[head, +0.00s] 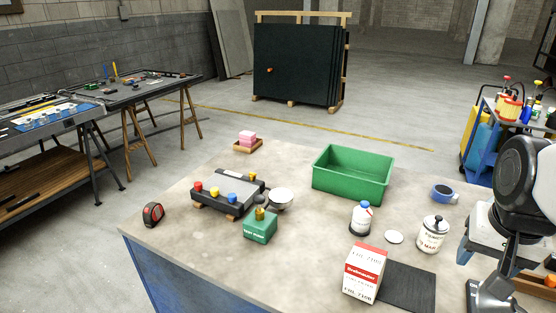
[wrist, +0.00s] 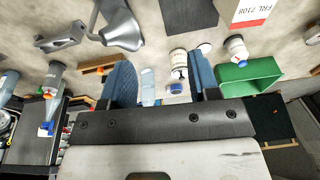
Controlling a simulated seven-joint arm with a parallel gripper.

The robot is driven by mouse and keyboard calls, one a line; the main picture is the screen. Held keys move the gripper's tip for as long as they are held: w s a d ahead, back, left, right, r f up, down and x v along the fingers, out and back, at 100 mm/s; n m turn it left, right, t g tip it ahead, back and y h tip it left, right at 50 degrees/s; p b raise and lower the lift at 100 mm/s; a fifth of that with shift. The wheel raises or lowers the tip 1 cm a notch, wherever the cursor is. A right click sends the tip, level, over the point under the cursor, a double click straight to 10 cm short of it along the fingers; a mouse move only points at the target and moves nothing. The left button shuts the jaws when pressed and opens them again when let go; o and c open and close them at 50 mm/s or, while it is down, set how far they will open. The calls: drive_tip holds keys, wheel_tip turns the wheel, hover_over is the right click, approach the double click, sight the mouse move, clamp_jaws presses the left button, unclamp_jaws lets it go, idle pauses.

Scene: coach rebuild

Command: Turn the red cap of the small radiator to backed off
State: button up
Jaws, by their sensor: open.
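The small radiator (head: 240,183) is a dark block with a pale grey top, lying on the workbench left of centre in the head view. Its red cap (head: 198,187) stands at the left end of the near edge, beside a yellow cap (head: 214,191) and a blue cap (head: 231,196). More coloured caps are on its far side. The cap's turn position is too small to tell. My gripper (wrist: 159,58) is open and empty in the wrist view, with blue-grey fingers wide apart. It is far from the radiator, which I cannot make out in the wrist view.
A green pump box (head: 260,228) and a pale bowl (head: 281,198) stand close to the radiator. A green bin (head: 352,180), white bottle (head: 361,220), white can (head: 432,236), blue mug (head: 443,192) and red-and-white carton (head: 365,274) stand to the right. A tape measure (head: 153,214) lies left; the bench's near left is clear.

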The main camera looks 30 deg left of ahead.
drive_tip(key=w+a+r, duration=0.1)
drive_tip(key=w+a, duration=0.6)
drive_tip(key=a, duration=0.4)
drive_tip(key=w+a+g, duration=0.1)
drive_tip(key=w+a, duration=0.6)
drive_tip(key=a, duration=0.4)
drive_tip(key=w+a+r, duration=0.1)
drive_tip(key=w+a, duration=0.6)
drive_tip(key=a, duration=0.4)
drive_tip(key=m+g, duration=0.1)
drive_tip(key=m, duration=0.1)
approach(197, 183)
drive_tip(key=shift+w+d+f, duration=0.2)
drive_tip(key=shift+d+f, duration=0.35)
drive_tip(key=shift+f, duration=0.05)
drive_tip(key=shift+s+a+f, duration=0.15)
drive_tip(key=shift+s+a, duration=0.1)
drive_tip(key=shift+a, duration=0.25)
drive_tip(key=shift+f, duration=0.1)
drive_tip(key=shift+f, duration=3.85)
